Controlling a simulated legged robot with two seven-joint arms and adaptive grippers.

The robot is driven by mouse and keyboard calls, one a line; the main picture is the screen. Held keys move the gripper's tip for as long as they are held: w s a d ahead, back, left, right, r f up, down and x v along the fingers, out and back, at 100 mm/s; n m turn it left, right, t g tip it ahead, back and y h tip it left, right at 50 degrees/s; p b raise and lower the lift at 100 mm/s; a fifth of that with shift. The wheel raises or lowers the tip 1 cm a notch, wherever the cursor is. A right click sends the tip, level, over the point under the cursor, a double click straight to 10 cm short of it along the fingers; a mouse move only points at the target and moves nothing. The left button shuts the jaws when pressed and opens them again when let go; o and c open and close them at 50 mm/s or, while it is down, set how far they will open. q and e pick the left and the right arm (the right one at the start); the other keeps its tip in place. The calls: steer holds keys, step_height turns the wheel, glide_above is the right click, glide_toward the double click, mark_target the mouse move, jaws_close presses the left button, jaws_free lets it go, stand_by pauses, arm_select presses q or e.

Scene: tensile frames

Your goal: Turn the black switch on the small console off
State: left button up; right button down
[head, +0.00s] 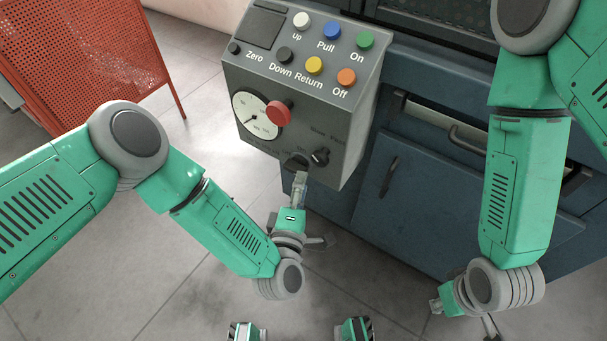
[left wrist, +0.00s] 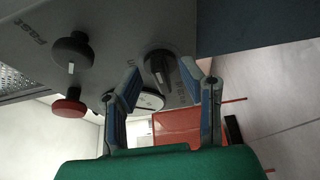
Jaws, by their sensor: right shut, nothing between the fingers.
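The small console (head: 290,90) is a grey box with coloured buttons, a round dial and a red knob. The black switch (head: 295,161) is low on its front face, partly hidden by my left gripper (head: 299,180). In the left wrist view, the black switch (left wrist: 165,68) shows between the two fingers of my left gripper (left wrist: 171,72), which are open around it. I cannot tell whether they touch it. My right gripper (head: 436,305) is low at the right, shut, empty and away from the console.
A second black knob (head: 320,157), by the "Slow Fast" label, sits close right of the switch. The red knob (head: 278,113) sticks out above. A blue cabinet (head: 430,190) stands behind and right of the console. A red perforated panel (head: 85,60) is at left. Grey floor is clear between.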

arm_select(q)
steer(key=v, duration=0.8)
steer(key=shift+s, duration=0.35)
steer(key=shift+a+f, duration=0.1)
